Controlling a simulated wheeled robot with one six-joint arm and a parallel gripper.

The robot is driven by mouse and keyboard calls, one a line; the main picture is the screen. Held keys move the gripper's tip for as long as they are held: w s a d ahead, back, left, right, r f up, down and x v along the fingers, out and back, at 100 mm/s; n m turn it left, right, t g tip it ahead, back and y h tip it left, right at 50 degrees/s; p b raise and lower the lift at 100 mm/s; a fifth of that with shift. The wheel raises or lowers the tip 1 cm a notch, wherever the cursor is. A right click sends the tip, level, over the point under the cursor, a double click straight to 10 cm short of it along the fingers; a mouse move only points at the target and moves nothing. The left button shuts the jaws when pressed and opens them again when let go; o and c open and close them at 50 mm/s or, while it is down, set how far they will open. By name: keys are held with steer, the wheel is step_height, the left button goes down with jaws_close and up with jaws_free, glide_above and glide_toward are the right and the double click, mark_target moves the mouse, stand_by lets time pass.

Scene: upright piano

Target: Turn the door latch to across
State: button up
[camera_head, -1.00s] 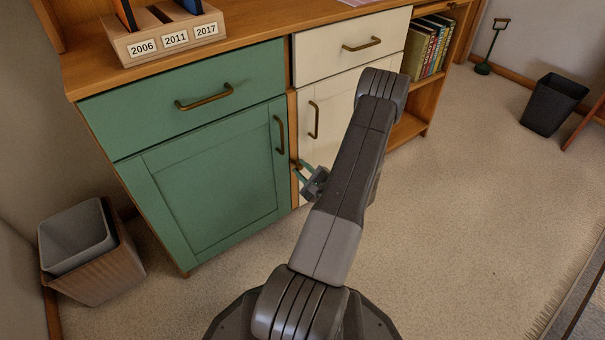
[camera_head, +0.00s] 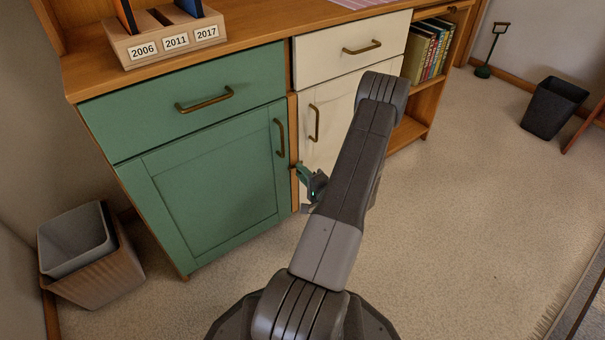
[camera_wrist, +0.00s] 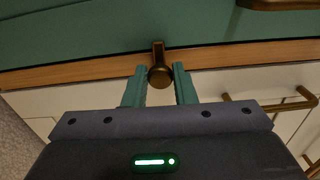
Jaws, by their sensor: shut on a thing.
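The door latch (camera_wrist: 158,52) is a small brass piece with a round knob, on the wooden strip between the green door (camera_head: 220,190) and the cream door (camera_head: 330,125). In the wrist view its bar lies across the strip, with its end towards the green door. My gripper (camera_wrist: 159,75) has its two green fingers on either side of the knob, shut on it. In the head view my gripper (camera_head: 302,172) is at the strip, and its fingers and my arm mostly hide the latch.
Brass handles stand out from the green door (camera_head: 280,138) and the cream door (camera_head: 314,122) near my gripper. Drawers sit above both doors. A waste bin (camera_head: 85,255) stands at the left.

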stand_by(0.4)
steer(key=o, duration=1)
steer(key=shift+c, duration=0.2)
steer(key=p+v, duration=0.3)
steer(key=v, duration=1)
steer(key=shift+s+d, duration=0.25)
steer(key=shift+s, duration=0.1)
steer(key=b+x, duration=0.3)
steer(key=x, duration=1.1)
